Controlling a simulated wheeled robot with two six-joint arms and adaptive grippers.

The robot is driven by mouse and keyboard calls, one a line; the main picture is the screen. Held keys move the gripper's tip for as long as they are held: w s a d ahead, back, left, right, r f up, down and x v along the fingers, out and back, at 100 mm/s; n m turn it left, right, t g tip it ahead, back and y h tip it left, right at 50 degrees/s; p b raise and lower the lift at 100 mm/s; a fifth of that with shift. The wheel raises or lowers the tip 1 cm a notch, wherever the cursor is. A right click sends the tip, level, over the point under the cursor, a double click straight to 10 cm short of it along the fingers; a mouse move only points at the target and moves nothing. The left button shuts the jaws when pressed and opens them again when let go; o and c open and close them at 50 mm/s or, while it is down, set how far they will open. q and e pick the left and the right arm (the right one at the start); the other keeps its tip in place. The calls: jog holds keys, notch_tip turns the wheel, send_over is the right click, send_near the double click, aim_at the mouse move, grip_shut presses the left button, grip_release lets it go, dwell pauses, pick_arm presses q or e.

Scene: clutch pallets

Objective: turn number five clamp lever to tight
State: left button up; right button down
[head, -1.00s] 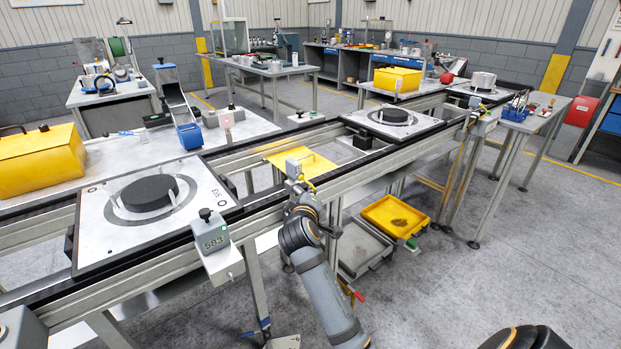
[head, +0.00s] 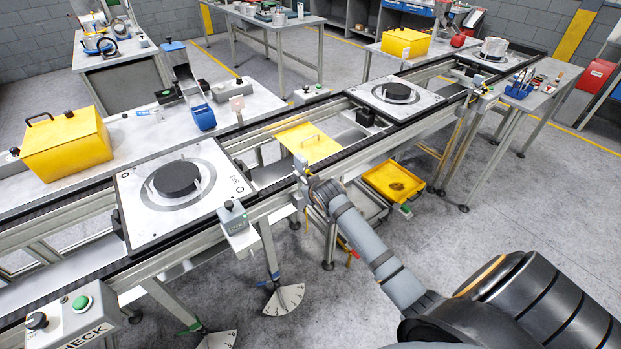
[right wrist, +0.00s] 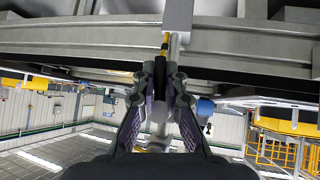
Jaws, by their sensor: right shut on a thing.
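My right gripper (head: 306,181) is at the front rail of the conveyor, by a small grey fitting (head: 300,163). In the right wrist view the gripper (right wrist: 160,80) has its fingers closed around a slim dark upright piece (right wrist: 160,70) below the metal rail (right wrist: 225,42). I cannot tell whether this is the number five clamp lever; no number can be read. A blue-handled lever (head: 272,279) and a green-handled lever (head: 189,327) show lower down, near fan-shaped scale plates (head: 284,299). My left gripper is not in view.
A pallet (head: 135,195) with a black disc (head: 177,179) sits on the conveyor at left; another pallet (head: 425,100) is farther right. A yellow tray (head: 394,182) lies below. The floor at right is clear.

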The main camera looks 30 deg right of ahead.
jog(key=shift+w+a+r+m+y+p, duration=0.15)
jog(key=shift+w+r+m+y+p, duration=0.15)
jog(key=shift+r+y+p, duration=0.45)
jog(key=shift+f, duration=0.25)
jog(key=c, duration=1.5)
grip_release()
jog(key=shift+o, duration=0.4)
jog(key=shift+s+f, duration=0.1)
jog(key=shift+f, duration=0.2)
jog(key=v, duration=1.2)
jog(key=shift+a, duration=0.15)
jog(key=shift+c, duration=0.2)
